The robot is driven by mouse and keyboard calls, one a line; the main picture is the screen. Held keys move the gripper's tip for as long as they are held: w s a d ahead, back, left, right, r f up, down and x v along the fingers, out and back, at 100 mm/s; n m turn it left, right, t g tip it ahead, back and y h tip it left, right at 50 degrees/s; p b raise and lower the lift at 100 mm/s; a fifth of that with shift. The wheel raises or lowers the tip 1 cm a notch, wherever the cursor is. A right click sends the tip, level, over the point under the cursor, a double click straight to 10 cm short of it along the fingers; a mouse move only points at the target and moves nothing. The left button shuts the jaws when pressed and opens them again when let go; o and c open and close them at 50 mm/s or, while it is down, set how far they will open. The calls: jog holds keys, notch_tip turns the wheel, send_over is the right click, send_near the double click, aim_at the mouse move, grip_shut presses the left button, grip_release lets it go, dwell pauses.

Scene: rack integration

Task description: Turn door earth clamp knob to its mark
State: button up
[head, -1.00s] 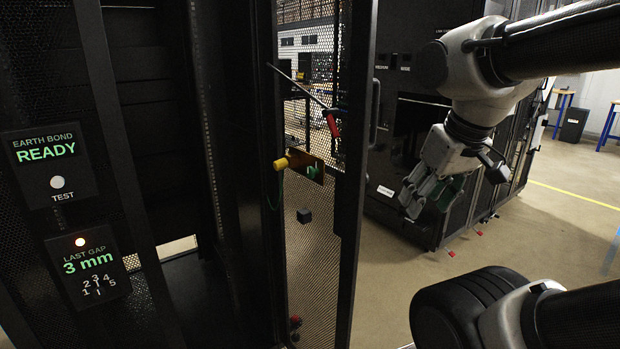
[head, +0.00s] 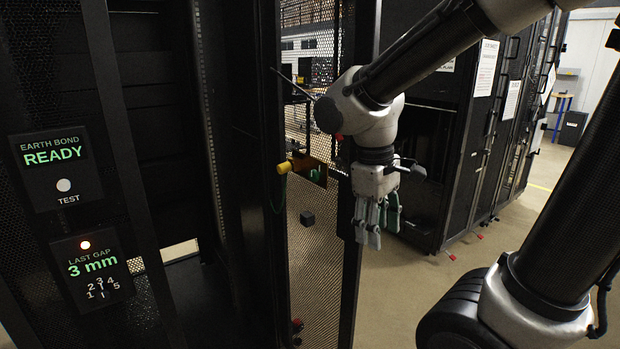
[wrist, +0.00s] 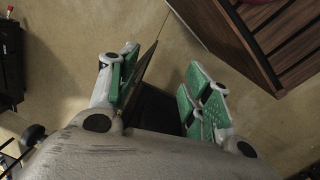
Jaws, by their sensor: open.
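A green wire hangs from the knob. A green mark shows on the plate (head: 315,174), too small to read. I take the knob to be the earth clamp knob. My gripper (head: 379,234) is open and empty, pointing down, to the right of the door edge and lower than the knob. In the wrist view its green-padded fingers (wrist: 160,90) are apart, with floor and a dark edge beyond. The knob is not in the wrist view.
A panel (head: 57,155) at left reads EARTH BOND READY with a TEST button. Dark cabinets (head: 470,150) stand behind; floor is open at right.

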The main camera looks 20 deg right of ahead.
jog(key=w+a+f+n+g+h, duration=0.2)
jog(key=w+a+f+n+h, duration=0.25)
jog(key=n+h, duration=0.2)
jog(key=n+t+h, duration=0.8)
jog(key=n+h, duration=0.1)
jog(key=n, duration=0.9)
send_near(312, 176)
jog(key=d, duration=0.2)
jog(key=x, duration=0.7)
jog(key=shift+w+d, duration=0.1)
jog(key=shift+w, duration=0.3)
jog(key=shift+m, duration=0.25)
jog(key=c, duration=1.1)
